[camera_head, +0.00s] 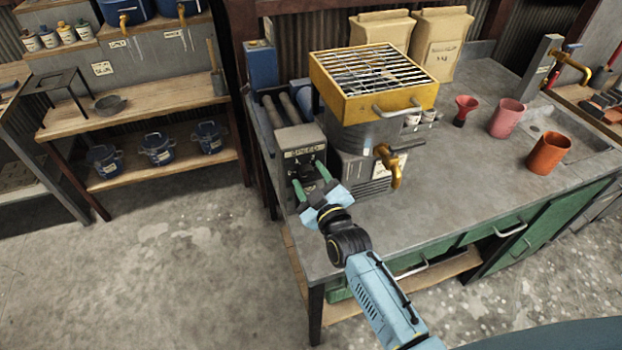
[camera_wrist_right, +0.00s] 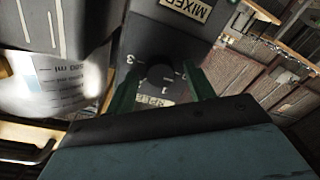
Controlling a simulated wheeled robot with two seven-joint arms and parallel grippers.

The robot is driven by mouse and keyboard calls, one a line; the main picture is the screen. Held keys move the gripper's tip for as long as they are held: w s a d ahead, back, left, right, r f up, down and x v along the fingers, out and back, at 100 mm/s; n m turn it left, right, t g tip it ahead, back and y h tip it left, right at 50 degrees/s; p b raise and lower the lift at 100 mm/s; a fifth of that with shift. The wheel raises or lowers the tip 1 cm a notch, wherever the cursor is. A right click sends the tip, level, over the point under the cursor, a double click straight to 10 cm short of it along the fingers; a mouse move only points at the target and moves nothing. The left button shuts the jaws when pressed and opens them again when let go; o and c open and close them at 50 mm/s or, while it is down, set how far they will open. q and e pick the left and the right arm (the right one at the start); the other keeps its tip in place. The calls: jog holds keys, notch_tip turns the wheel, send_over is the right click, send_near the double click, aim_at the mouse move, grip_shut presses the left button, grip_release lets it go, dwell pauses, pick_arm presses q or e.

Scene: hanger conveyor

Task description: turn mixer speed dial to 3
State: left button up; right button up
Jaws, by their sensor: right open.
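The mixer's control box (camera_head: 299,137) is a grey box at the left end of the workbench. Its "MIXER" label (camera_wrist_right: 185,10) reads upside down in the right wrist view. The dark round speed dial (camera_wrist_right: 158,75) sits on its face, with small numerals around it, a 3 on the left side. I cannot tell where the dial points. My right gripper (camera_head: 310,178) is in front of the box, its green fingers apart. In the right wrist view the gripper (camera_wrist_right: 160,78) has one finger on each side of the dial; contact is unclear. My left gripper is out of view.
A yellow grated hopper (camera_head: 338,92) tops a metal drum (camera_head: 362,132) with a brass tap (camera_head: 388,165), right of the box. Red, pink and orange vessels (camera_head: 549,153) stand farther right. The front of the workbench (camera_head: 440,205) is clear. Shelves (camera_head: 150,100) stand left.

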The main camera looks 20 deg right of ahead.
jog(key=shift+c, duration=0.2)
jog(key=c, duration=0.9)
